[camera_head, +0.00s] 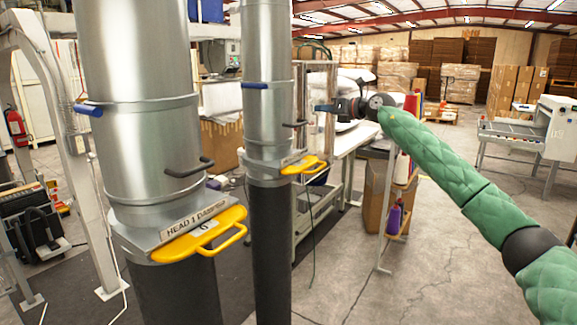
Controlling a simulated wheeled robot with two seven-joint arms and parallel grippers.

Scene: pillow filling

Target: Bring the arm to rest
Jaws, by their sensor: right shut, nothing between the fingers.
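My right arm (440,165), in a green quilted cover, comes in from the lower right and reaches up toward the middle of the head view. My right gripper (326,107) is at its far end, small and pointing left, beside the narrower metal filling tube. It is shut and holds nothing. My left gripper is outside the view.
Two metal filling tubes, a wide one (140,60) and a narrower one (267,110), stand at left with yellow handles (205,235). Open floor (430,270) lies at lower right.

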